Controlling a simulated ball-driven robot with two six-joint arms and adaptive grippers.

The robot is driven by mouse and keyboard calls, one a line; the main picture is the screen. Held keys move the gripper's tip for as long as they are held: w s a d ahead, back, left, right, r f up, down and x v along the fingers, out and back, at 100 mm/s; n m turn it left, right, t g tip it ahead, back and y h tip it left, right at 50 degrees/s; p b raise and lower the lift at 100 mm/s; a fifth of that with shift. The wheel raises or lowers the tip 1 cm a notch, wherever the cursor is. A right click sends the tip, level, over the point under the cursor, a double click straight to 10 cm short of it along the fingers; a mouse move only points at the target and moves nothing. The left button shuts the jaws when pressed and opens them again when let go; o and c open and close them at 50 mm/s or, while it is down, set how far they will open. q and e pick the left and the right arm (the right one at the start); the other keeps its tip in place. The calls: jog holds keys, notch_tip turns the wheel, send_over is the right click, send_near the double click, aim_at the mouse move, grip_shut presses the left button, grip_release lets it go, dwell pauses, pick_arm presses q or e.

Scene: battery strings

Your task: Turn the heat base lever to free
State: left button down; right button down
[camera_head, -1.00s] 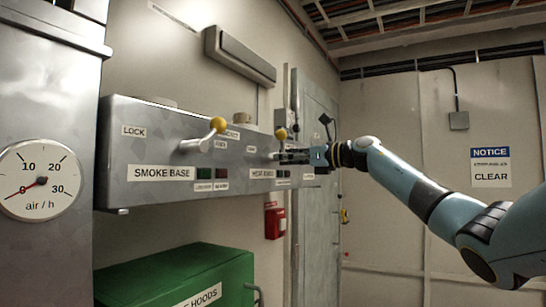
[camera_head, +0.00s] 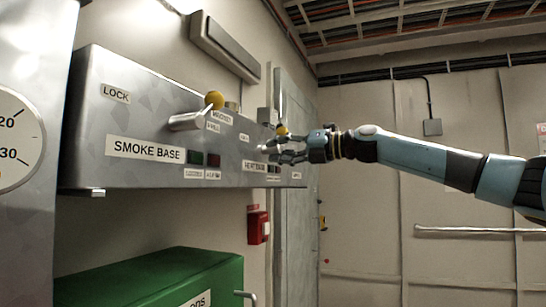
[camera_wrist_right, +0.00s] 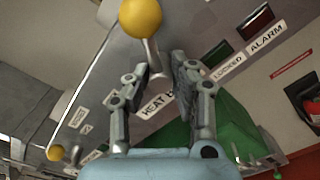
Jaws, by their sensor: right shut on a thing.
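The heat base lever, with a yellow ball knob (camera_head: 282,131), stands on the grey control panel (camera_head: 90,140) on the wall. In the right wrist view its knob (camera_wrist_right: 141,17) is at the top, and its metal stem (camera_wrist_right: 151,58) runs down between my fingertips. My right gripper (camera_head: 279,154) is at this lever, and its fingers (camera_wrist_right: 165,70) are shut on the stem below the ball. The HEAT BASE label (camera_wrist_right: 157,103) shows partly between the fingers. The lever's base is partly hidden by the gripper. My left gripper is not in view.
A green box (camera_head: 150,280) stands below the panel. A red wall box (camera_head: 257,227) hangs beneath its far end. The room to the right is open.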

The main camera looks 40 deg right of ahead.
jog(key=shift+m, duration=0.8)
jog(key=shift+f+p, duration=0.1)
jog(key=shift+p, duration=0.2)
jog(key=c, duration=1.1)
grip_release()
jog(key=shift+a, duration=0.1)
jog(key=shift+c, duration=0.2)
jog(key=shift+f, duration=0.15)
